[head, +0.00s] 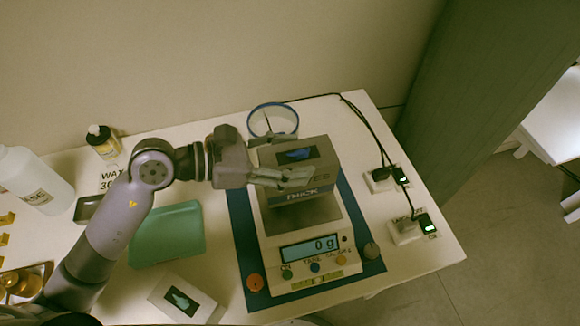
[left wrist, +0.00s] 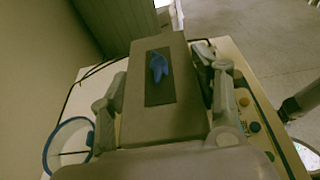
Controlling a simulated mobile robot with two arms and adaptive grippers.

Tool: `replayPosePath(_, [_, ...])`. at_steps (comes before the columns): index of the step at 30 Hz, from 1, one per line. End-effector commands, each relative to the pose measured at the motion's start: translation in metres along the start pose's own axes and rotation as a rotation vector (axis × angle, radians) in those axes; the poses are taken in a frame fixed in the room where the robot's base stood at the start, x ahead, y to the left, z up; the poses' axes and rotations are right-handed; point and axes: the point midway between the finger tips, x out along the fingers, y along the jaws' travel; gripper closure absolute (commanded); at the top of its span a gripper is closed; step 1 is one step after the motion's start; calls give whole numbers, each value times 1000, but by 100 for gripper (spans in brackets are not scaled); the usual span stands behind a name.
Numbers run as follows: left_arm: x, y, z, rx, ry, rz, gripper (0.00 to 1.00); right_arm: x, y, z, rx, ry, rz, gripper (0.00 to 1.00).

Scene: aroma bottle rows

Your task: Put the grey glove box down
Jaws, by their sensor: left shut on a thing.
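The grey glove box (head: 312,152) has a dark panel with a blue glove picture on top and a blue band marked "THICK". My left gripper (head: 285,178) is shut on it, one finger along each side, as the left wrist view shows with the box (left wrist: 165,122) between the fingers. The box is over the pan of the white scale (head: 325,228), whose display reads 0 g. The box's underside is hard to see, so I cannot tell whether it touches the pan. My right gripper is not in view.
The scale stands on a blue mat (head: 243,235). Behind is a blue-rimmed round dish (head: 273,106); to the right are plugs and cables (head: 408,230). A green tray (head: 165,232), a white glove box (head: 165,297) and bottles (head: 103,142) lie left. A wall (head: 230,50) bounds the back.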

Motion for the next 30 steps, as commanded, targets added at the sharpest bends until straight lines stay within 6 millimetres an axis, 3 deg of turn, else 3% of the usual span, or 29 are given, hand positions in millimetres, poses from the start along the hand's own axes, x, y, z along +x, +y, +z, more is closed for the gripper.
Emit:
replayPosePath(7, [10, 0, -32, -3, -2, 0, 100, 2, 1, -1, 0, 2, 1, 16])
replayPosePath(20, [12, 0, -39, -1, -2, 0, 100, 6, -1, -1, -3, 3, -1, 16])
replayPosePath(21, [12, -1, -40, -2, 2, -1, 41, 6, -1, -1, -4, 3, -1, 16])
replayPosePath(30, [12, 0, -40, -2, 2, -1, 22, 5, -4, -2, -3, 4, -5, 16])
